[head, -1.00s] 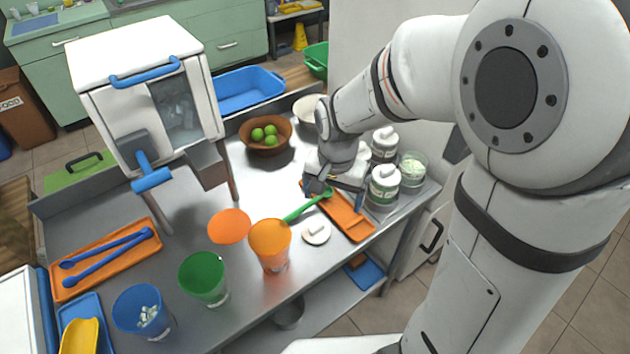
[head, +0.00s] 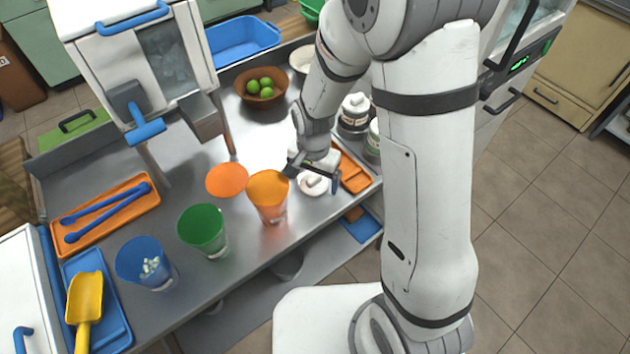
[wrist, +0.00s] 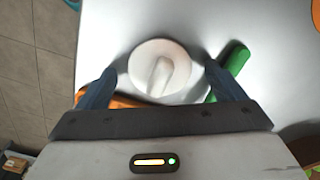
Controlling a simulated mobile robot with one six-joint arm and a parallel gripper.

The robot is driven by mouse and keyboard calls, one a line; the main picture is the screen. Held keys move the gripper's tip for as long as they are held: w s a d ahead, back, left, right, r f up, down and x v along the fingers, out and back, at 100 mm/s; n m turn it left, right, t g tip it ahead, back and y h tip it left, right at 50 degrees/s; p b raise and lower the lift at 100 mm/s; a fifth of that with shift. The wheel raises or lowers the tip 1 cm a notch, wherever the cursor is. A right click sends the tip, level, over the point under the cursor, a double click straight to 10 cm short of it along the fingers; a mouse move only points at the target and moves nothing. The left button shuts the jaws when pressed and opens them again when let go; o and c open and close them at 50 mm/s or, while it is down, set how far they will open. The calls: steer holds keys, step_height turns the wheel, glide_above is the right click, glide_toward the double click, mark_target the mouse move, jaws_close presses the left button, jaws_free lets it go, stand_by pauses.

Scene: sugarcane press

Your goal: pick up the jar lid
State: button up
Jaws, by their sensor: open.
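The jar lid (head: 314,184) is a small white disc with a raised bar handle. It lies on the steel table near the front edge, right of the orange cup. In the wrist view the lid (wrist: 160,68) sits between the spread blue fingers of my gripper (wrist: 163,88), its handle pointing roughly along the fingers. My gripper (head: 313,178) is open and empty, just above or around the lid. I cannot tell its exact height over the lid. The gripper partly covers the lid in the head view.
A green utensil (wrist: 234,60) lies close to the right finger in the wrist view. An orange tray (head: 352,172) is right of the lid, with jars (head: 354,112) behind it. The orange cup (head: 268,198) and green cup (head: 204,230) stand to the left.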

steer(key=c, duration=1.1)
